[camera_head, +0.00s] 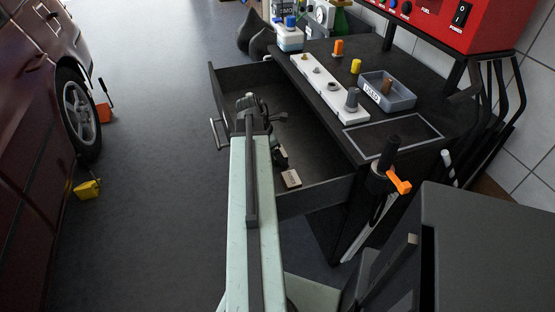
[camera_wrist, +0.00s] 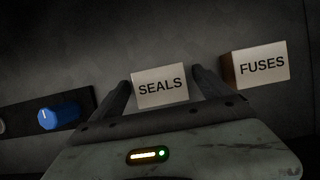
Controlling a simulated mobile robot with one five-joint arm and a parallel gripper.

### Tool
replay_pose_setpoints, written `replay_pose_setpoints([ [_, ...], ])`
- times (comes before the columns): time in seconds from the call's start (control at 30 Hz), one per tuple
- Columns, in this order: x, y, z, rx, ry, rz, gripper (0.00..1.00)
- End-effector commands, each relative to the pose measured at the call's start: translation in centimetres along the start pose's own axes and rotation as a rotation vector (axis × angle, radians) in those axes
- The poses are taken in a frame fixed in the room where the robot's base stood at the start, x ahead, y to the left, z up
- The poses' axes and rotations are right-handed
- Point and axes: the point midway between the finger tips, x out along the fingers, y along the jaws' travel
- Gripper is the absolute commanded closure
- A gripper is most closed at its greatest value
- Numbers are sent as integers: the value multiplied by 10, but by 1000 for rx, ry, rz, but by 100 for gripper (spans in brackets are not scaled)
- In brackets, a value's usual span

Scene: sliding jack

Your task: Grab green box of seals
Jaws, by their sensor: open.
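In the wrist view, the seals box (camera_wrist: 160,86) shows its pale top labelled SEALS. It lies between the two fingers of my gripper (camera_wrist: 164,92), which is open. The fingers are on either side of the box; I cannot tell whether they touch it. The box's sides are mostly hidden, so its green colour does not show in this view. In the head view, my arm reaches over the open drawer (camera_head: 325,196), and its end hides part of the inside. A small dark green shape shows beside the arm, too small to identify.
The fuses box (camera_wrist: 258,66), with a brown side, lies close to the right finger. A blue knob (camera_wrist: 60,116) on a black strip is at the left. The drawer walls surround my gripper. The workbench top (camera_head: 330,62) holds a white rack and a grey tray (camera_head: 402,102).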

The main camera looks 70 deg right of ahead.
Motion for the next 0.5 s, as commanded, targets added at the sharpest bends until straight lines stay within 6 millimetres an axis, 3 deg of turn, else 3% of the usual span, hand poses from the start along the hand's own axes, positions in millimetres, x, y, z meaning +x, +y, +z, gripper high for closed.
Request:
replay_pose_setpoints([
  [0.07,-1,0,0,0,0,0,16],
  [0.2,-1,0,0,0,0,0,55],
  [0.3,-1,0,0,-1,0,1,77],
  [0.5,-2,0,0,-1,0,1,77],
])
